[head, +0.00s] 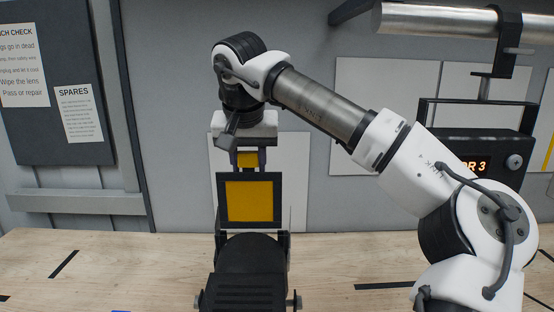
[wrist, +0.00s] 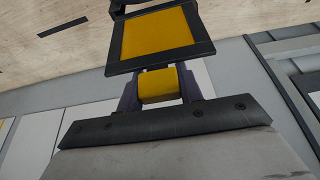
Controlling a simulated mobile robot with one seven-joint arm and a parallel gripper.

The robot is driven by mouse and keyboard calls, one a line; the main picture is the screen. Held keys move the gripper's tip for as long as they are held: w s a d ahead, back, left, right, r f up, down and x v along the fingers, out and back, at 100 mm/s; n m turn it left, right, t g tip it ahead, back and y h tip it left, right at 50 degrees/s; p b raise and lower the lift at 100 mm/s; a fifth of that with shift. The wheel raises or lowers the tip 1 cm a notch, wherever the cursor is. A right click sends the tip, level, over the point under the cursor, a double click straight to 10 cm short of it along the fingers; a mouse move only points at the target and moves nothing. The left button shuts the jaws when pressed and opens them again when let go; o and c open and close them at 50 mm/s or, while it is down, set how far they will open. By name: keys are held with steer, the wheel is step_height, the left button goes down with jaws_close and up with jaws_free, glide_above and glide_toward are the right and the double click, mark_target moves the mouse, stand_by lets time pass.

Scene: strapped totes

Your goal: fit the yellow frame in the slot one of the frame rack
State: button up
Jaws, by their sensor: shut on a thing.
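The yellow frame (head: 249,201) has a yellow panel with a dark border and a yellow tab on top. My gripper (head: 248,160) is shut on that tab and holds the frame upright, panel facing the head camera. In the wrist view, my gripper (wrist: 159,88) has its two fingers on either side of the tab, and the frame (wrist: 156,34) extends beyond them.
A wooden bench top (head: 130,270) with dark tape marks spreads below, largely clear at left. A grey wall with pale panels stands behind. A dark notice board (head: 60,85) hangs at left. A dark display unit (head: 475,150) and a metal tube (head: 460,22) are at right.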

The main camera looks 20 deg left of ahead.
glide_above(250, 216)
steer(key=w, duration=0.1)
steer(key=shift+a+f, duration=0.1)
steer(key=shift+f, duration=2.9)
step_height(250, 216, up, 6)
steer(key=shift+f, duration=0.1)
step_height(250, 216, down, 15)
steer(key=b, duration=0.4)
steer(key=shift+f+b, duration=0.2)
steer(key=shift+b, duration=0.15)
steer(key=shift+v, duration=0.85)
steer(key=shift+c, duration=0.4)
steer(key=shift+w+a+p, duration=0.1)
steer(key=shift+w+p, duration=0.1)
steer(key=shift+p, duration=0.45)
